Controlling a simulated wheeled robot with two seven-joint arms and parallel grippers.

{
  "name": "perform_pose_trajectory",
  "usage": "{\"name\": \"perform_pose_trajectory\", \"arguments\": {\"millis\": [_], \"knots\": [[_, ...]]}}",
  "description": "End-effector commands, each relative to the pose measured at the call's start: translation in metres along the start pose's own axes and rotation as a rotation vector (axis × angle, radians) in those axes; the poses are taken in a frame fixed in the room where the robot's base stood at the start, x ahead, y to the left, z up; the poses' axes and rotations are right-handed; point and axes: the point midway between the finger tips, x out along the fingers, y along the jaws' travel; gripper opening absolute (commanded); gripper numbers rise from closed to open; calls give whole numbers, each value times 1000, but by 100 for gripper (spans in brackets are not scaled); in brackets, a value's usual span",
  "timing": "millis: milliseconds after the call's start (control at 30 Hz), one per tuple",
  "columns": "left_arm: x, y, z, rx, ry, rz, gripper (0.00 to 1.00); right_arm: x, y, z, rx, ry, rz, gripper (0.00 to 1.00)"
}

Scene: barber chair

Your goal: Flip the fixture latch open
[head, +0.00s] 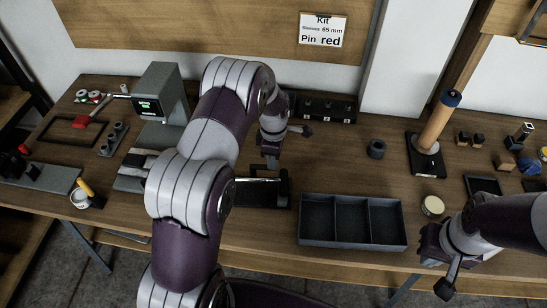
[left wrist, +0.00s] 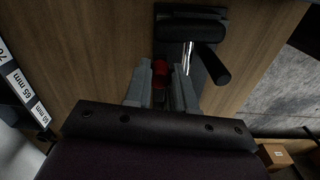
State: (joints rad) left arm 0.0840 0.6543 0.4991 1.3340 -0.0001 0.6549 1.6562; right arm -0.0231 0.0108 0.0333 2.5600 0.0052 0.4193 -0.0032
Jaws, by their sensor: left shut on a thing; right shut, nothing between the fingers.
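The black fixture (head: 262,198) lies on the bench in front of my left arm, which hides part of it. In the left wrist view its dark base and bars (left wrist: 192,28) show at the top, with a shiny metal rod beside them. My left gripper (head: 271,162) points down at the fixture's far side. In the left wrist view its two grey fingers are closed around a small red piece (left wrist: 160,72), which seems to be the fixture latch's tip. My right gripper (head: 444,288) is shut and empty near the bench's front edge, at the right.
A dark three-compartment tray (head: 352,243) sits right of the fixture. A black block with several holes (head: 325,107) stands behind. A grey machine with a screen (head: 160,95) stands left. A wooden post on a black base (head: 438,125) and a round tin (head: 433,205) are at the right.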

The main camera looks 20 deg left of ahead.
Motion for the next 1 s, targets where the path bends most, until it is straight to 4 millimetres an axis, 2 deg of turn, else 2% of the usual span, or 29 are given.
{"name": "perform_pose_trajectory", "arguments": {"millis": [167, 200, 267, 533, 633, 767, 1000], "knots": [[0, 0, 0, -1, 0, 1, 0, 0, 0, 0, 0, 0, 0, 0], [0, 0, 0, -1, 0, 1, 31, 0, 0, 0, 0, 0, 0, 0], [0, 0, 0, -1, 0, 1, 50, 0, 0, 0, 0, 0, 0, 0], [0, 0, 0, 0, 0, 1, 51, 0, 0, 0, 0, 0, 0, 0], [-8, 1, 0, 0, 0, 3, 51, 2, 0, 0, 0, 0, 0, 0], [-36, 2, 0, 0, -1, 7, 51, 9, 0, 1, 0, 0, 0, 0], [-99, 1, 0, 0, -1, 5, 51, 18, 0, 2, 0, 0, 0, 0]]}}
